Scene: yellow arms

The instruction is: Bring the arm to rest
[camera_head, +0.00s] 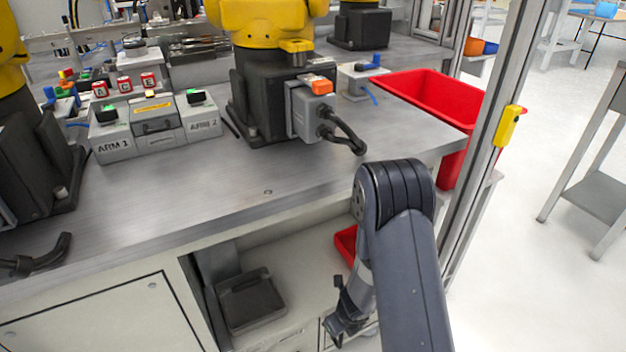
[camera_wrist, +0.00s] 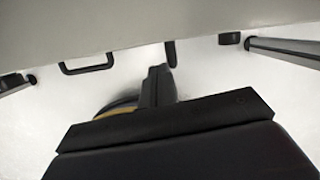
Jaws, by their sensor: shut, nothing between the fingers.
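My arm (camera_head: 400,240) reaches up from the lower right in the head view and bends at a dark joint in front of the workbench edge. From there its forearm hangs downward. My gripper (camera_head: 338,328) is at the lower end, below the bench top and in front of the open shelf. It is shut with nothing in it. In the wrist view the dark gripper parts (camera_wrist: 157,86) show against a pale floor, and a pale panel with a dark handle (camera_wrist: 87,64) spans the top.
The metal workbench (camera_head: 230,195) carries yellow robot arms (camera_head: 265,20) and control boxes marked ARM 1 and ARM 2 (camera_head: 155,125). A red bin (camera_head: 425,95) stands at its right end by a metal post (camera_head: 487,150). A black case (camera_head: 250,300) lies below.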

